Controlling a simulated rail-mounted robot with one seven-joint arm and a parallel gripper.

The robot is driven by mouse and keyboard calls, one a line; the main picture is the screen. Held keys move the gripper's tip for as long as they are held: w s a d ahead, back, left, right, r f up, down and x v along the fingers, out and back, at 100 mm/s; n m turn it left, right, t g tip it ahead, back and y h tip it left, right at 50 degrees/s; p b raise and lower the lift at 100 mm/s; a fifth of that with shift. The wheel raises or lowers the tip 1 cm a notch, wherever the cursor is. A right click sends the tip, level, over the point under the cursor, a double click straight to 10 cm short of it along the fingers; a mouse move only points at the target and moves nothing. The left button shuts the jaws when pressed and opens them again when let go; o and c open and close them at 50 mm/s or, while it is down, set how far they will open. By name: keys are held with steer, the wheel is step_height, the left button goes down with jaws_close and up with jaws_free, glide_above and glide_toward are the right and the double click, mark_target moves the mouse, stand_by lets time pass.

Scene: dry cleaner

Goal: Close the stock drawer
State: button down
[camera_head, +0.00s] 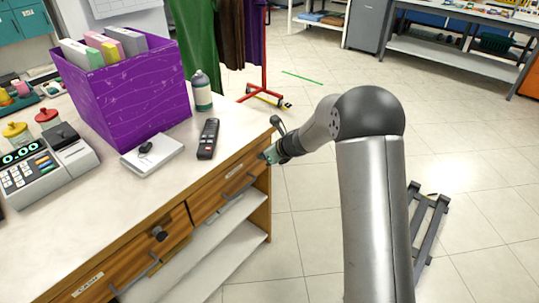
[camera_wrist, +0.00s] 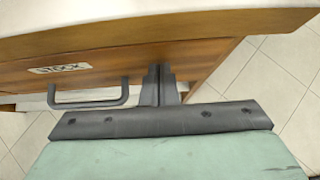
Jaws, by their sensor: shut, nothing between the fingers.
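The stock drawer (camera_head: 217,194) is the wooden drawer at the right end of the counter front, with a dark bar handle (camera_head: 238,185). Its front looks about flush with the counter front; I cannot tell whether a small gap remains. In the wrist view, the drawer front (camera_wrist: 120,63) shows a STOCK label (camera_wrist: 61,69) and the handle (camera_wrist: 88,101). My gripper (camera_head: 264,157) is at the right end of the drawer front, just under the countertop. In the wrist view, my gripper's fingertips (camera_wrist: 159,70) are together and empty, right of the handle, at or very near the wood.
The cash drawer (camera_head: 113,272) is to the left along the counter (camera_head: 90,210). A purple box (camera_head: 130,95), a bottle (camera_head: 202,90), a black remote (camera_head: 208,139) and a cash register (camera_head: 45,170) stand on top. Open shelves (camera_head: 215,245) lie below.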

steer(key=shift+w+a+r, duration=0.15)
steer(key=shift+a+r, duration=0.05)
steer(key=shift+a, duration=0.2)
steer(key=shift+d, duration=0.1)
